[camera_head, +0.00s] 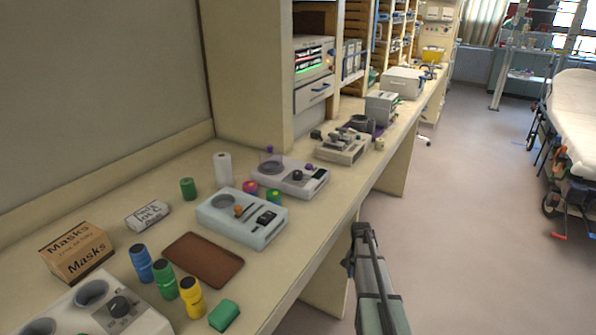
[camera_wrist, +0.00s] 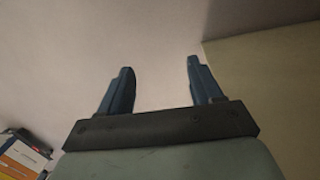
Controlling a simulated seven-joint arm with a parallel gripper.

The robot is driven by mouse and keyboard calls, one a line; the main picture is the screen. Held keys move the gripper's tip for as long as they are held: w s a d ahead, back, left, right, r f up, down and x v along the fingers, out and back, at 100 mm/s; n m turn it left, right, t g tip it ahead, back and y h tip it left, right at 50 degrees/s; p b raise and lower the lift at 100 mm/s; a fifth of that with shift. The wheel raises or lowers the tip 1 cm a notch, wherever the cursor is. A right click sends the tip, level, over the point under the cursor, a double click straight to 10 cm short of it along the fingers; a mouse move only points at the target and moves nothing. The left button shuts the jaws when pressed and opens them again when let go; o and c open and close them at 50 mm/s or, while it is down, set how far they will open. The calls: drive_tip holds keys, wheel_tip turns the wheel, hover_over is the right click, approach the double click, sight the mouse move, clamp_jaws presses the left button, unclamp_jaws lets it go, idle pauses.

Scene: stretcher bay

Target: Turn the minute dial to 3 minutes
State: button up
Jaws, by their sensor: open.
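Several devices with knobs stand on the bench in the head view, and I cannot tell which carries the minute dial. A white device (camera_head: 82,312) at the lower left has a black knob (camera_head: 119,306). A pale blue device (camera_head: 240,232) in the middle has a small orange knob (camera_head: 238,210). A grey-white device (camera_head: 312,185) behind it has a dark knob (camera_head: 297,175). Dial markings are too small to read. My gripper (camera_wrist: 160,84) is open and empty in the wrist view. In the head view my arm is beside the bench's front edge, apart from all devices.
Blue, green and yellow bottles (camera_head: 191,297), a brown tray (camera_head: 204,259), a green block (camera_head: 224,315) and a masks box (camera_head: 76,251) crowd the near bench. A beige cabinet (camera_head: 246,75) rises behind. The floor (camera_head: 460,200) to the right is clear before the stretcher (camera_head: 575,115).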

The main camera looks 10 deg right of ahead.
drive_tip(key=w+d+r+m+t, duration=0.1)
drive_tip(key=w+d+r+m, duration=0.1)
drive_tip(key=w+d+r, duration=0.35)
drive_tip(key=w+d+r+m+h, duration=0.1)
drive_tip(key=w+d+r, duration=0.1)
drive_tip(key=d+r, duration=0.7)
drive_tip(key=w+d+r+m+t, duration=0.15)
drive_tip(key=w+d+r, duration=0.25)
drive_tip(key=r, duration=0.6)
drive_tip(key=shift+n, duration=0.35)
drive_tip(key=w+a+r, duration=0.2)
drive_tip(key=a+r, duration=0.2)
drive_tip(key=w+a+r, duration=0.2)
drive_tip(key=a+r, duration=0.3)
drive_tip(key=w+a+r, duration=0.2)
drive_tip(key=a+r, duration=0.2)
drive_tip(key=a, duration=0.1)
drive_tip(key=shift+w+r, duration=0.25)
drive_tip(key=shift+r, duration=0.1)
drive_tip(key=w+a+r+n+y, duration=0.1)
drive_tip(key=w+a+r, duration=0.1)
drive_tip(key=a+r, duration=0.5)
drive_tip(key=n, duration=0.2)
approach(298, 172)
drive_tip(key=shift+y, duration=0.4)
drive_tip(key=f, duration=0.9)
drive_tip(key=shift+w+d, duration=0.15)
drive_tip(key=shift+w, duration=0.2)
